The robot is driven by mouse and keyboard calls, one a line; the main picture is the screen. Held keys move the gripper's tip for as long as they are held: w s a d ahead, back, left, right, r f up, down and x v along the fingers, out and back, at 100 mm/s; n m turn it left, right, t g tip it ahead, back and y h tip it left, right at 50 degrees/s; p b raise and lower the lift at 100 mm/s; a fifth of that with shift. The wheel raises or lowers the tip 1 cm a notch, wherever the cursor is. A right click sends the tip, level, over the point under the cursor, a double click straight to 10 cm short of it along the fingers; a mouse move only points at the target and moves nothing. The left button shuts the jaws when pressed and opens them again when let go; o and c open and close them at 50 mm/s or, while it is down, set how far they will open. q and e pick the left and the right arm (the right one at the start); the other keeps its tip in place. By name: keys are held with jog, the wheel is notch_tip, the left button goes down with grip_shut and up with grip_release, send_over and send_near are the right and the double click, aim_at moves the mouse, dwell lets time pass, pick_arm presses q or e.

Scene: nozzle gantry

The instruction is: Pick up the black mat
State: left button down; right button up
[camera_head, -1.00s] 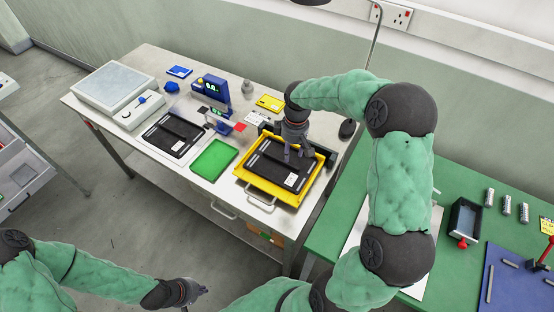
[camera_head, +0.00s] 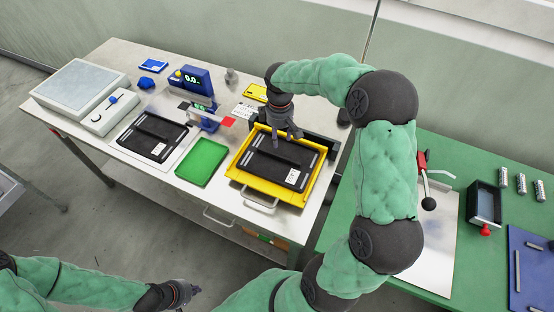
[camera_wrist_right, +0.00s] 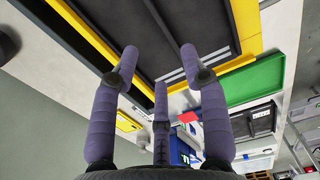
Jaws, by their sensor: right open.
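A flat black mat (camera_head: 278,163) with a white label lies in a yellow tray (camera_head: 246,187) at the right of the white table. A similar black piece (camera_head: 152,136) lies on a white sheet further left; I cannot tell for certain which the task means. My right gripper (camera_head: 286,138) is over the back edge of the yellow tray, fingers pointing down. In the right wrist view its fingers (camera_wrist_right: 160,70) are spread and empty, with the mat (camera_wrist_right: 160,28) beyond them; contact cannot be told. My left gripper (camera_head: 190,290) is low at the front, away from the table, its jaws unclear.
Behind stand a blue device (camera_head: 192,80) with a display and a red tab (camera_head: 228,122). A white scale (camera_head: 80,88) is at the far left. A green table (camera_head: 440,170) adjoins on the right.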

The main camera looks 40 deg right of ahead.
aim_at(279, 155)
notch_tip(279, 155, down, 10)
jog(key=shift+r+b, duration=0.1)
jog(key=shift+b, duration=0.85)
grip_shut()
